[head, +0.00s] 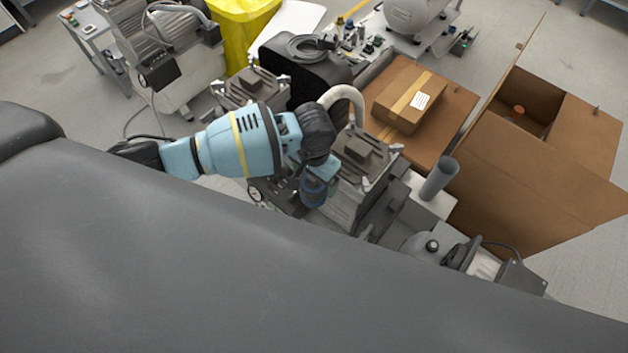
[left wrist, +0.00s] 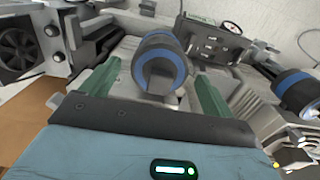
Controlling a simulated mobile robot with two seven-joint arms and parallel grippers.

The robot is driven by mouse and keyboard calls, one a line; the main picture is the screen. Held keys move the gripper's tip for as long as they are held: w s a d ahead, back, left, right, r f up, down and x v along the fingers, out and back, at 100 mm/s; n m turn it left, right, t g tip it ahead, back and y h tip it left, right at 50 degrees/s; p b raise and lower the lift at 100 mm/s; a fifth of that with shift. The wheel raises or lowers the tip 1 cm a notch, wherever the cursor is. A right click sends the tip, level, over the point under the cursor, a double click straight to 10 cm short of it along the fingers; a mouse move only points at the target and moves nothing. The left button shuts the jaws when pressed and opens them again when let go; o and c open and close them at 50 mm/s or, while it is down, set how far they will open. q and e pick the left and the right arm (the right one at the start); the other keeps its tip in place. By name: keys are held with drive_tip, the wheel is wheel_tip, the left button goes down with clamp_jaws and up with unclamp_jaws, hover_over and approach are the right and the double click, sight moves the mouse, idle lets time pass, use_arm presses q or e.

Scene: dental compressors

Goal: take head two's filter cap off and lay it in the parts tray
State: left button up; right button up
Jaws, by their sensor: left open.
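In the head view, a dark blue banded cylinder (head: 313,190) shows just below my left wrist and looks like the same cap. A second blue-banded cap (left wrist: 296,90) is at the right of the left wrist view. I cannot tell the heads' numbers or pick out the parts tray. My right gripper is not in view.
Grey compressor heads (head: 362,152) stand close around my left gripper, with a pale curved hose (head: 345,97) behind. A closed cardboard box (head: 408,94) and a large open carton (head: 540,155) are to the right. A grey cylinder (head: 439,178) stands upright nearby.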

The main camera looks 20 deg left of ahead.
use_arm(q)
drive_tip(key=shift+c, duration=0.3)
drive_tip(key=c, duration=1)
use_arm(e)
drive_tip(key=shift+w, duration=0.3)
use_arm(q)
drive_tip(key=shift+r, duration=0.15)
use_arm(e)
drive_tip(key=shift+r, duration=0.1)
use_arm(q)
drive_tip(key=shift+r, duration=0.6)
wheel_tip(320, 180, up, 2)
drive_tip(key=shift+r+p, duration=0.25)
drive_tip(key=shift+p, duration=0.1)
drive_tip(key=s+d+p, duration=0.1)
drive_tip(key=s+d, duration=0.1)
drive_tip(key=s, duration=0.5)
drive_tip(key=s+d+r, duration=0.1)
drive_tip(key=s+d, duration=0.2)
drive_tip(key=s, duration=0.5)
drive_tip(key=shift+d+p, duration=0.35)
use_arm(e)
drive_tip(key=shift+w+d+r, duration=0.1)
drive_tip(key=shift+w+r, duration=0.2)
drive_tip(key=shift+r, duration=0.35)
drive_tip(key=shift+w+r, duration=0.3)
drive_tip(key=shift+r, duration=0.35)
